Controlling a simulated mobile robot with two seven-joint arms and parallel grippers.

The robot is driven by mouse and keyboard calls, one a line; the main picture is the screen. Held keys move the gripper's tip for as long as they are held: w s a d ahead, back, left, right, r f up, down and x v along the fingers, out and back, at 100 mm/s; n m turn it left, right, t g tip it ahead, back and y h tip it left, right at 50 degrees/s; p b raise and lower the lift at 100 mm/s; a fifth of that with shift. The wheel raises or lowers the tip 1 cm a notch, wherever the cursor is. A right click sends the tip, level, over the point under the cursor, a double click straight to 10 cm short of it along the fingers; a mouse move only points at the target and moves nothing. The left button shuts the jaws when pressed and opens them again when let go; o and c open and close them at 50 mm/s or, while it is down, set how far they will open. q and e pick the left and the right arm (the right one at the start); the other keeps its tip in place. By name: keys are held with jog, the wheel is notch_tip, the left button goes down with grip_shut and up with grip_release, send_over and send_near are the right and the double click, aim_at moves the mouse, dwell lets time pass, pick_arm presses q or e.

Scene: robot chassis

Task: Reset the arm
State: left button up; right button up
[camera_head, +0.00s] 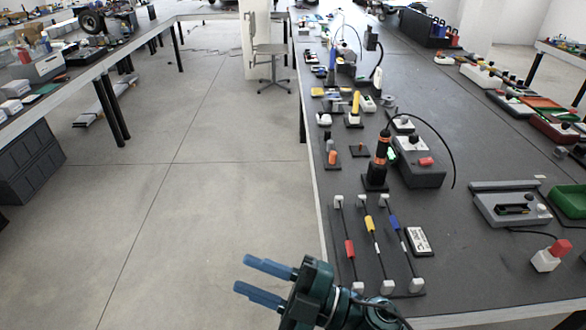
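My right gripper (243,273) shows at the bottom middle of the head view. Its two blue fingers point left and stand apart with a gap between them. Nothing is between the fingers, so it is open and empty. It hangs over the bare floor, just left of the front part of the dark table (450,255). The dark teal wrist of my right arm comes in from the bottom edge. My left arm and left gripper are not in view.
Nearby on the table are cables with red, yellow and blue parts (369,222), a black-and-orange tool (378,160), a grey box (418,172) and a grey device (510,208). A second table stands at left. A chair (272,60) is behind. The floor (190,160) between is clear.

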jog(key=w+d+f+m+t+h, duration=0.4)
jog(key=d+f+m+t+h, duration=0.65)
jog(key=m, duration=0.75)
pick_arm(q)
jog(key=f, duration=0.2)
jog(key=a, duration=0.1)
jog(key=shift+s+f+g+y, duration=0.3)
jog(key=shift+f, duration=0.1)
pick_arm(e)
jog(key=s+d+f+m+g+h, duration=0.4)
jog(key=s+d+f+g+h, duration=0.2)
jog(key=s+d+f, duration=0.3)
notch_tip(320, 180, down, 4)
jog(key=shift+s+d+r+m, duration=0.15)
jog(key=shift+d+m, duration=0.15)
jog(key=shift+d, duration=0.25)
